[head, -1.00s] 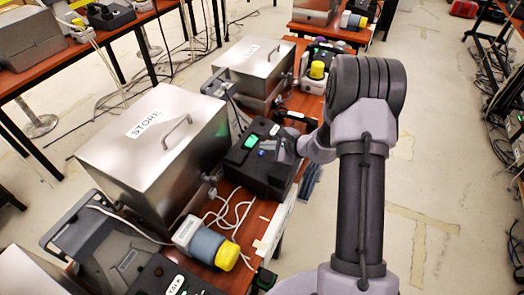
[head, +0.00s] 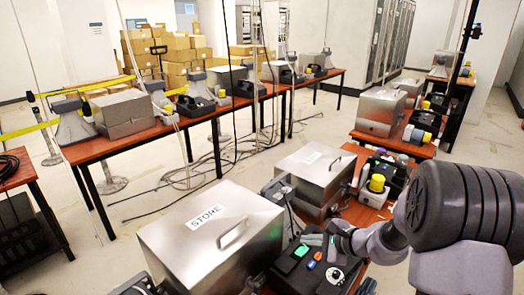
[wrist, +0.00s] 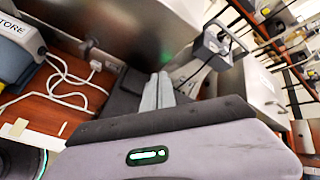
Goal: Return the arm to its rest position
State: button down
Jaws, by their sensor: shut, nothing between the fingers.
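My arm (head: 455,205) reaches in from the right of the head view, with its big dark joint in front of the table. My gripper (head: 313,240) hangs over or close to the black paging phone (head: 290,279); the gap is hard to judge. In the wrist view the two grey fingers of my gripper (wrist: 157,91) lie together with nothing between them.
A steel box marked STORE (head: 175,250) stands left of the phone, with another steel box (head: 313,170) behind. A yellow-capped device (head: 377,184) is near my arm. White cables (wrist: 75,85) lie on the red-brown tabletop. More tables (head: 95,150) stand at the back left.

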jog(key=s+a+r+n+g, duration=0.2)
jog(key=s+a+r+n, duration=0.35)
jog(key=s+r, duration=0.35)
jog(key=s+a+r+n+g, duration=0.1)
jog(key=s+a+r+n, duration=0.5)
jog(key=s, duration=0.4)
jog(key=s+d+r+n+h, duration=0.1)
jog(key=s+d+n+h, duration=0.2)
jog(key=s, duration=0.9)
jog(key=shift+s+r+h, duration=0.15)
jog(key=shift+r+h, duration=0.15)
jog(key=shift+h, duration=0.5)
